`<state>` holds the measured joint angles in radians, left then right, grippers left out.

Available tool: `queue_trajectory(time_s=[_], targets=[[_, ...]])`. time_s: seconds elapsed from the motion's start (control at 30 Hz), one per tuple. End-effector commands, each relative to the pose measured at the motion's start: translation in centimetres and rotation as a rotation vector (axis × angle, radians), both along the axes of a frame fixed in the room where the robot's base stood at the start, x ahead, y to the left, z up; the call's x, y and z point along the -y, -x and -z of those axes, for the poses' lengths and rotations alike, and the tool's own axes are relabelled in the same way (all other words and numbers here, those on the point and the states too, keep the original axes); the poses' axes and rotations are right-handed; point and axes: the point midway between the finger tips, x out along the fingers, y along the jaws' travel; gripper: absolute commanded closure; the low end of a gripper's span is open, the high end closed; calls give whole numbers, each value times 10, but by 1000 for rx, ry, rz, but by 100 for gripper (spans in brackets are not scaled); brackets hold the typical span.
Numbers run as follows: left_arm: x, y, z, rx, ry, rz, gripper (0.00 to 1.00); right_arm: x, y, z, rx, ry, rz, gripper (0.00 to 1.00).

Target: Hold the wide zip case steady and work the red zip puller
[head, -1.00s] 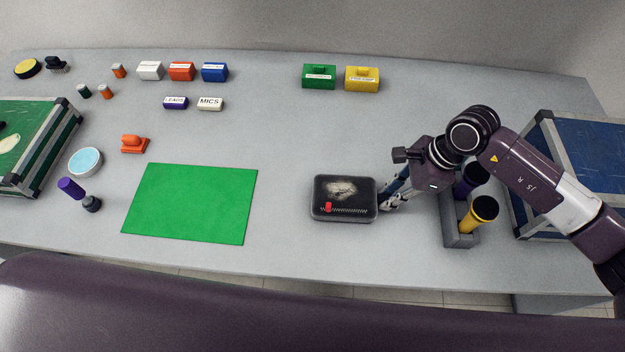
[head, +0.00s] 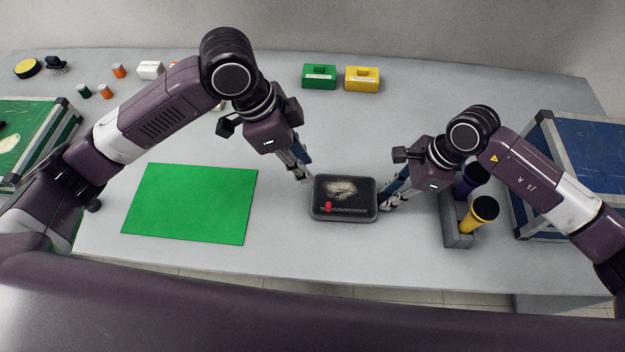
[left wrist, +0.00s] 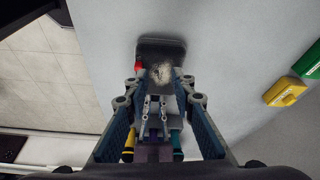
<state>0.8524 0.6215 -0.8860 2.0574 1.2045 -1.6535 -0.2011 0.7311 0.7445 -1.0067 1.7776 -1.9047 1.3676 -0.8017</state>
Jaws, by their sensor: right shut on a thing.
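The wide zip case (head: 361,188) is a flat black case with a pale patch on top, lying on the grey table. Its red zip puller (head: 328,207) sits near the left end of the zip along the front edge. My right gripper (head: 384,204) is shut on the case's right side. My left gripper (head: 307,179) is open beside the case's upper left corner; whether it touches is unclear. In the left wrist view, the case (left wrist: 160,43) shows beyond the spread fingers, with the red puller (left wrist: 138,64) near the left finger's tip.
A green mat (head: 190,203) lies left of the case. A blue-topped case (head: 580,160) is further right. The table in front of the zip case is clear.

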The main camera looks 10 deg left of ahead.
Motion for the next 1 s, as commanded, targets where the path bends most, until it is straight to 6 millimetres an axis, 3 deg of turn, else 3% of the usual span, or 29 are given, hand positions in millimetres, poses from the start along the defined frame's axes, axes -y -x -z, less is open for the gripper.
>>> queue_trajectory(time_s=[0.1,0.2,0.37,0.87,1.0], targets=[[17,24,8,-1,2,106,77,0,0,0,-1,1,0,100],[24,33,11,0,5,148,77,0,0,0,-1,1,0,100],[28,35,21,-1,5,159,77,0,0,0,-1,1,0,100],[53,34,89,-3,5,154,77,0,0,0,-1,0,0,100],[51,33,87,-1,4,155,92,0,0,0,-1,0,0,100]])
